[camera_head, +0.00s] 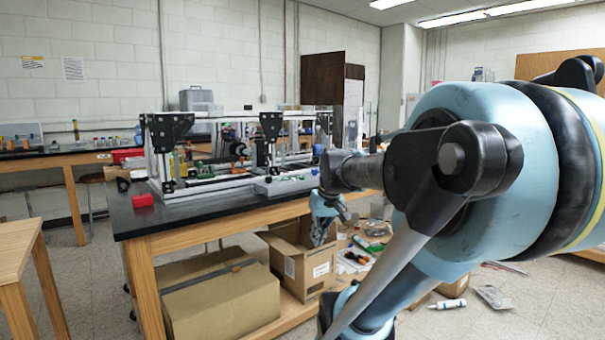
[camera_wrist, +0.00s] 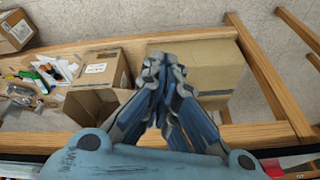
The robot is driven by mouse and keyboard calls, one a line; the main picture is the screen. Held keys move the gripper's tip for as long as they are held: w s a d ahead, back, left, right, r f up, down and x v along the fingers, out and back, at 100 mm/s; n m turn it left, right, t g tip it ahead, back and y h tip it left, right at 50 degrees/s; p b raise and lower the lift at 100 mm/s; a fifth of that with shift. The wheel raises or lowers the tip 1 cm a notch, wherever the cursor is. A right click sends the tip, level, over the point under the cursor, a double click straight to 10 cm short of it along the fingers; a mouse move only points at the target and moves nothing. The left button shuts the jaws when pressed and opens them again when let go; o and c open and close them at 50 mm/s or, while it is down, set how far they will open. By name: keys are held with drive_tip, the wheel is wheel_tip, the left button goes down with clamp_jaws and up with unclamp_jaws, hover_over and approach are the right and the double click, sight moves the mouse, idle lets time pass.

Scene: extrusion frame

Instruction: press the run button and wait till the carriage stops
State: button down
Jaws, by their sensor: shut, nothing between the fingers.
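The extrusion frame (camera_head: 215,150) stands on the black-topped bench in the head view, with metal rails and black corner brackets. A grey control box (camera_head: 287,185) sits at its front right edge, with small coloured spots on top. I cannot tell which spot is the run button. The carriage is not clearly distinguishable among the parts inside the frame. My gripper (camera_head: 320,236) hangs in front of the bench edge, to the right of and below the control box, apart from it. In the wrist view my gripper (camera_wrist: 165,65) is shut and empty, over cardboard boxes.
A red block (camera_head: 143,200) lies at the bench's left front corner. An open carton (camera_head: 292,268) and a closed cardboard box (camera_head: 220,302) are on the lower shelf. Loose items lie right of the carton. My arm covers much of the head view's right side.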

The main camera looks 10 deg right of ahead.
drive_tip(key=w+d+r+n+t+y, duration=0.1)
drive_tip(key=w+d+r, duration=0.1)
drive_tip(key=w+r, duration=0.5)
drive_tip(key=w+d+r+n+t+y, duration=0.1)
drive_tip(key=w+r, duration=0.6)
drive_tip(key=w, duration=1.1)
drive_tip(key=w+d+r+n+t, duration=0.1)
drive_tip(key=w+d+r+t, duration=0.1)
drive_tip(key=w+r, duration=0.6)
drive_tip(key=w, duration=0.4)
drive_tip(key=shift+w+d+n+y, duration=0.35)
drive_tip(key=shift+d+n+y, duration=0.05)
hover_over(302, 178)
drive_tip(key=f, duration=0.7)
drive_tip(key=shift+w+d, duration=0.1)
drive_tip(key=shift+d, duration=0.3)
wheel_tip(302, 178, down, 3)
drive_tip(key=shift+w, duration=0.15)
drive_tip(key=shift+f, duration=0.6)
